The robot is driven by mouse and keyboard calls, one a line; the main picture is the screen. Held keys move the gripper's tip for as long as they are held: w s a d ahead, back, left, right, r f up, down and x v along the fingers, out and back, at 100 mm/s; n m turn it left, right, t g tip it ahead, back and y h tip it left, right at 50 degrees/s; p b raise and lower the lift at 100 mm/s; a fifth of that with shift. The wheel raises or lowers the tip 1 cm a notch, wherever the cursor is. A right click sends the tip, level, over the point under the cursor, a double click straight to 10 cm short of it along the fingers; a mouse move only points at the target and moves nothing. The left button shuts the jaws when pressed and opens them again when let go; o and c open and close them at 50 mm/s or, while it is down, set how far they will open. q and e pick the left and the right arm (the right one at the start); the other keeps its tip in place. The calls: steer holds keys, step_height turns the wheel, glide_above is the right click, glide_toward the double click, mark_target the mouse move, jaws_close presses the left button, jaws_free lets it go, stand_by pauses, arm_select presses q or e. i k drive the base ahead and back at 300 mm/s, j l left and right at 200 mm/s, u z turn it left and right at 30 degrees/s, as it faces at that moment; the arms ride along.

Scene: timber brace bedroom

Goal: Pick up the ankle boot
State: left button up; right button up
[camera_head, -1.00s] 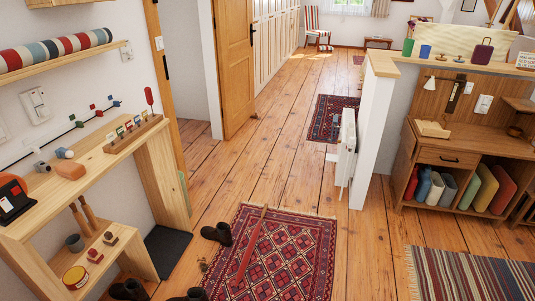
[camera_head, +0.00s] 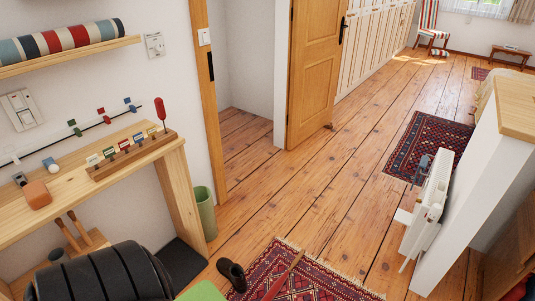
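A dark ankle boot (camera_head: 232,274) is on the wooden floor at the left edge of the red patterned rug (camera_head: 262,270), near the bottom of the head view. It seems to stand upright. Neither gripper shows in the view, so I cannot see their distance from the boot or what they hold. A large black ribbed shape covers the bottom left, and the floor behind it is hidden.
A wooden shelf bench (camera_head: 95,172) stands along the left wall. A dark mat (camera_head: 180,262) and a green bin (camera_head: 205,212) are beside it. A white radiator (camera_head: 428,205) and low wall (camera_head: 500,165) stand at right. The middle floor is clear.

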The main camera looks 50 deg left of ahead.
mark_target(235, 273)
steer(key=i+l+u, duration=0.2)
steer(key=i, duration=0.4)
steer(key=i+l+u, duration=0.2)
steer(key=i, duration=0.45)
steer(key=j, duration=0.1)
